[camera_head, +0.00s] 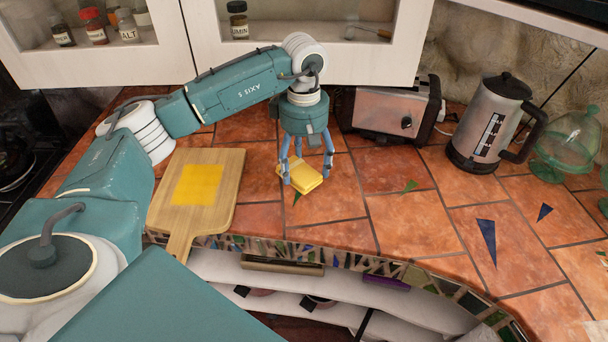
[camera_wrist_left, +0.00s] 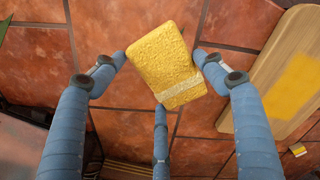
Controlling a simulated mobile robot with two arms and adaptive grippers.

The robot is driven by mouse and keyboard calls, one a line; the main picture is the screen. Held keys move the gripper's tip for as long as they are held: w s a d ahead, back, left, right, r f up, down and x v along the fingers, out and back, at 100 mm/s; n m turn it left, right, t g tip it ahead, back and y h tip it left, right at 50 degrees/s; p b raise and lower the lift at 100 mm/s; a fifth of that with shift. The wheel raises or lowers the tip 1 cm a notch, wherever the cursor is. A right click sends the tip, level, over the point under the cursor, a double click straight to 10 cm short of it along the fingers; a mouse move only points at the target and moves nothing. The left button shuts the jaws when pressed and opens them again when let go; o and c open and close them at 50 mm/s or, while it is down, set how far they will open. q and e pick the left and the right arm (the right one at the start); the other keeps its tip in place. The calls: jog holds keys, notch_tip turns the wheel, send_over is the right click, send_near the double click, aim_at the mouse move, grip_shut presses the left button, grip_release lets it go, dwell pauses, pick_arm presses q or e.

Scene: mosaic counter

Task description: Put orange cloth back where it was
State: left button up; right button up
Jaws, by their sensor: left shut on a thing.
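A yellow folded cloth or sponge (camera_head: 307,178) with a pale band is held by my left gripper (camera_head: 306,176), over the tiled counter to the right of the cutting board. In the left wrist view, the yellow piece (camera_wrist_left: 165,62) sits tilted between the three blue fingers of the gripper (camera_wrist_left: 160,70). It is low, at or just above the tiles; I cannot tell which. A flat yellow-orange square (camera_head: 197,185) lies on the wooden cutting board (camera_head: 222,170), and it also shows in the wrist view (camera_wrist_left: 293,88). My right gripper is not in view.
A toaster (camera_head: 385,112) stands behind the gripper at right. A metal kettle (camera_head: 490,125) and green glassware (camera_head: 568,145) stand farther right. Small glass shards, such as a blue one (camera_head: 487,238), lie on the tiles. The counter's curved front edge is close, with open shelves below.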

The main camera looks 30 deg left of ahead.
aim_at(304, 178)
pick_arm(q)
jog(key=shift+f, duration=0.35)
notch_tip(304, 178, down, 4)
jog(key=shift+p, duration=0.5)
jog(key=shift+f, duration=0.25)
jog(key=o, duration=1)
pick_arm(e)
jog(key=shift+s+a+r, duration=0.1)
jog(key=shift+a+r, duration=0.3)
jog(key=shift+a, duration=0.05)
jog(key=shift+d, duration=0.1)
